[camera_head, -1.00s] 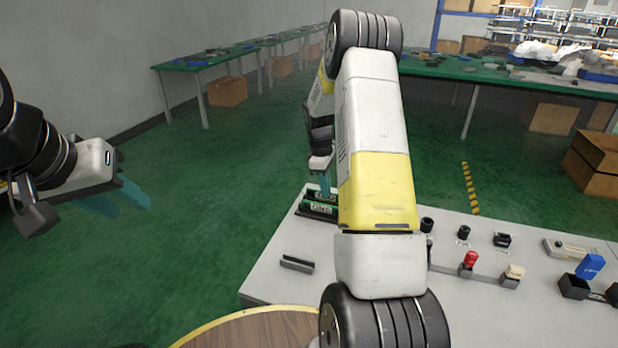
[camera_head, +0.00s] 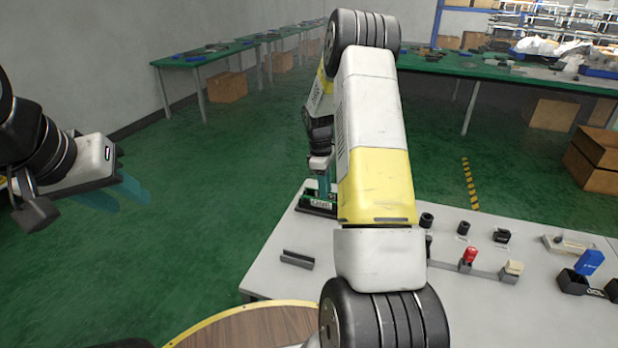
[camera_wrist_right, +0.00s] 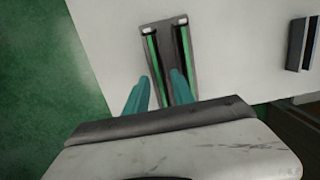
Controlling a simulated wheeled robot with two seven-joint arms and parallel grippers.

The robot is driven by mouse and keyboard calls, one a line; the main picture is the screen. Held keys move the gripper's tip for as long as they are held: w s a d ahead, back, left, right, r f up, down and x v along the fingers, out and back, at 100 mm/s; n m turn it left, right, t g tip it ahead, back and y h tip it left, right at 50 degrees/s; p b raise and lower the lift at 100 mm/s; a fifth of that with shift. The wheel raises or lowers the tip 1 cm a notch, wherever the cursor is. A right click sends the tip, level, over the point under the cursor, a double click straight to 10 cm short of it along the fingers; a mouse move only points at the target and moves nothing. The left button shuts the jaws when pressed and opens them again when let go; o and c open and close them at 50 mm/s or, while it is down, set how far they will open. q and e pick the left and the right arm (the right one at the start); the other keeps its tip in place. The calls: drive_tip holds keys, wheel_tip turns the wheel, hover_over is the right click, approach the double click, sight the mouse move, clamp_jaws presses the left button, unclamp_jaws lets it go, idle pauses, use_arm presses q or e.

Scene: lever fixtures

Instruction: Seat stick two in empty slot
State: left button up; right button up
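In the head view a green labelled stick (camera_head: 320,202) stands in a dark holder at the far left corner of the grey table. My right gripper (camera_head: 322,180) reaches down over it, partly hidden by my right arm. In the right wrist view a grey holder has two long slots, with a green strip (camera_wrist_right: 153,55) along the left one and another green strip (camera_wrist_right: 184,50) along the right one. My right gripper's teal fingers (camera_wrist_right: 161,78) are apart over the holder's near end, with no stick visibly clamped between them. My left gripper (camera_head: 118,195) hangs open and empty over the floor.
A small dark grey bracket (camera_head: 297,260) stands on the grey table (camera_head: 470,310) in front of the holder. Black knobs, a red-topped lever (camera_head: 470,253), a cream-topped lever (camera_head: 513,268) and a blue block (camera_head: 590,262) are to the right. My right arm hides the table's middle.

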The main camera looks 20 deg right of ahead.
drive_tip(key=shift+w+a+r, duration=0.1)
drive_tip(key=shift+r, duration=1.2)
drive_tip(key=shift+w+a+r, duration=0.1)
drive_tip(key=shift+a+r, duration=0.05)
drive_tip(key=shift+r, duration=1.1)
drive_tip(key=shift+w+a+r, duration=0.1)
drive_tip(key=shift+r, duration=1.2)
drive_tip(key=shift+r, duration=0.1)
drive_tip(key=s+a+r+m+t, duration=0.1)
drive_tip(key=s+a+r, duration=0.2)
drive_tip(key=s+r, duration=0.15)
drive_tip(key=s+a+r+m+t+y, duration=0.1)
drive_tip(key=s+a+r+m, duration=0.15)
drive_tip(key=r, duration=0.35)
drive_tip(key=s+a+r+m+t, duration=0.1)
drive_tip(key=s+a+r, duration=0.1)
drive_tip(key=s+r, duration=0.3)
drive_tip(key=s+a+r+m+t+y, duration=0.1)
drive_tip(key=s+a+r+m+t, duration=0.1)
drive_tip(key=s, duration=0.7)
drive_tip(key=s+a+r+m+t+y, duration=0.1)
drive_tip(key=s+a+r+m+t, duration=0.1)
drive_tip(key=s+a, duration=0.3)
drive_tip(key=s+m, duration=0.1)
drive_tip(key=s, duration=0.3)
drive_tip(key=shift+a+r, duration=0.25)
drive_tip(key=shift+r, duration=0.15)
drive_tip(key=shift+d+m, duration=0.1)
drive_tip(key=shift+m, duration=0.15)
